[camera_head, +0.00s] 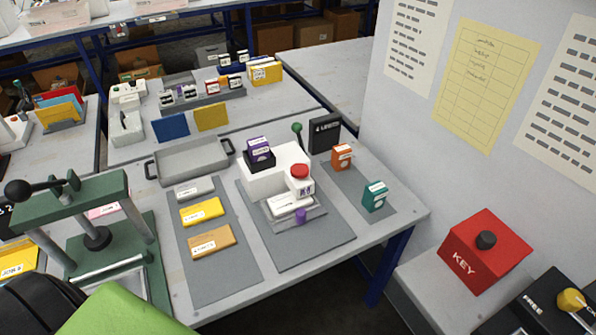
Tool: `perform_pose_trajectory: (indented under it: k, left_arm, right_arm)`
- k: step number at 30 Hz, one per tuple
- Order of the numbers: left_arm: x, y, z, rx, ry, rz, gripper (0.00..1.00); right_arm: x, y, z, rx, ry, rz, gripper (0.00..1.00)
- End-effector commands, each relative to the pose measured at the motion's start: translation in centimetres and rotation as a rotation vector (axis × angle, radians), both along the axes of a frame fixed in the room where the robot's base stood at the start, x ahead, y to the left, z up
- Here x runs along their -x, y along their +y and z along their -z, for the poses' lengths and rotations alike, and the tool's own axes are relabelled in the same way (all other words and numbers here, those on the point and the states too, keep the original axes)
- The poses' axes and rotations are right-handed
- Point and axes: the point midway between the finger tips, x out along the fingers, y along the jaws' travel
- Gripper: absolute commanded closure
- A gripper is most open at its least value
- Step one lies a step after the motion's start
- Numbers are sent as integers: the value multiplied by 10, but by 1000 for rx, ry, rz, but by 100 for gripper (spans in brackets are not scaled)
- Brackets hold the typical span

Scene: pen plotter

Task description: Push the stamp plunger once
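The stamp machine is a white block (262,180) on a grey mat (282,243) on the middle table. At its front right is a white stamp head with a red round cap (300,170), which looks like the plunger. A white piece (289,204) lies under the head on a grey plate, with a small purple part (301,217) at its front. The cap stands clear on top with nothing touching it. Neither of my grippers is in view. A black and bright green shape at the bottom left, probably part of my own arm, hides the table corner.
A green press (85,190) with a black-knobbed lever stands at left. Yellow (202,212) and orange-brown (211,241) pieces lie on a mat. An orange box (342,157) and a teal box (375,196) stand right of the stamp. A red KEY box (482,255) is at lower right.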

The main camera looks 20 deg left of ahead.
Motion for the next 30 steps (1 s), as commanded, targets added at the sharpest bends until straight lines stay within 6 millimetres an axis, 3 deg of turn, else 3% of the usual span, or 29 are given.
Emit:
perform_pose_trajectory:
  k: [11, 16, 30]
  left_arm:
    - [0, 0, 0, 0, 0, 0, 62]
    - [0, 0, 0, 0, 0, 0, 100]
    - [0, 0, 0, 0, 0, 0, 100]
  right_arm:
    - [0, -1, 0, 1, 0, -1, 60]
    - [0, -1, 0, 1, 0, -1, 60]
    - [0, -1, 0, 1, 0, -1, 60]
